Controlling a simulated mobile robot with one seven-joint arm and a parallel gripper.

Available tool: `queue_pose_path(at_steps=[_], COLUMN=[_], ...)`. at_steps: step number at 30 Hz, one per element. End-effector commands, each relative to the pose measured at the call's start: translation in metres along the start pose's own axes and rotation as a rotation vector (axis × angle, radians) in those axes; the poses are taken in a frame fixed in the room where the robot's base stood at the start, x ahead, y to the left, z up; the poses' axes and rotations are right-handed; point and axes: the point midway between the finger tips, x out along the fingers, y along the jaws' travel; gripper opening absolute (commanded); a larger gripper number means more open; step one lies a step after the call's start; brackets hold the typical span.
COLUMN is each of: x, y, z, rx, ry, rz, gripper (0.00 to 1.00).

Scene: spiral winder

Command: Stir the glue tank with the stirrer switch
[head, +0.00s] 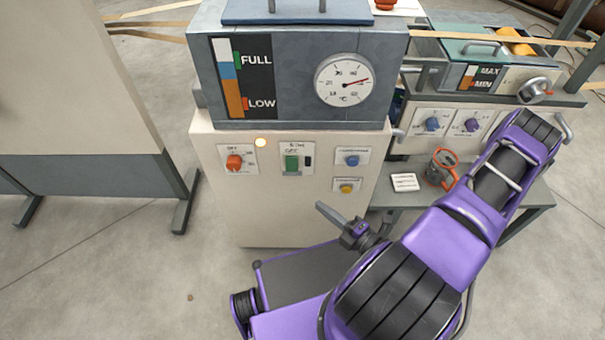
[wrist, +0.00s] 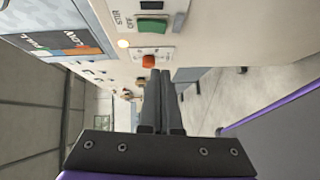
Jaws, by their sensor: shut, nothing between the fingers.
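The glue tank (head: 300,112) is a grey box with a FULL/LOW level strip and a round temperature dial, standing on a cream cabinet. On the cabinet front is a green switch (head: 291,163). In the wrist view the green switch (wrist: 152,25) has STIR and OFF printed beside it; I cannot tell its position. Left of it in the head view is an orange-red knob (head: 234,162). My gripper (head: 320,206) is shut and empty, below and in front of the panel, apart from the switch. In the wrist view its fingertips (wrist: 160,73) appear just below the orange-red knob (wrist: 148,61).
An amber lamp (head: 260,142) glows between the knob and switch. A blue knob (head: 352,160) and a yellow button (head: 346,188) sit to the right. A side bench (head: 520,190) holds an orange-rimmed pot (head: 441,168). A grey-and-cream panel stands left.

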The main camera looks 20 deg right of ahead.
Motion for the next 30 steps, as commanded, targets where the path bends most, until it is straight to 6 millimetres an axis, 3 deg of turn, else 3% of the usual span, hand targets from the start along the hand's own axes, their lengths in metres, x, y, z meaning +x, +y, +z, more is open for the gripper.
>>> queue_pose_path(at_steps=[14, 28, 30], x=[0.008, 0.100, 0.109], y=[0.000, -0.001, -0.001], z=[0.000, -0.001, 0.009], rx=[0.002, 0.001, -0.005], ry=[-0.002, 0.002, -0.002], rz=[0.002, 0.003, 0.001], gripper=[0.00, 0.00, 0.00])
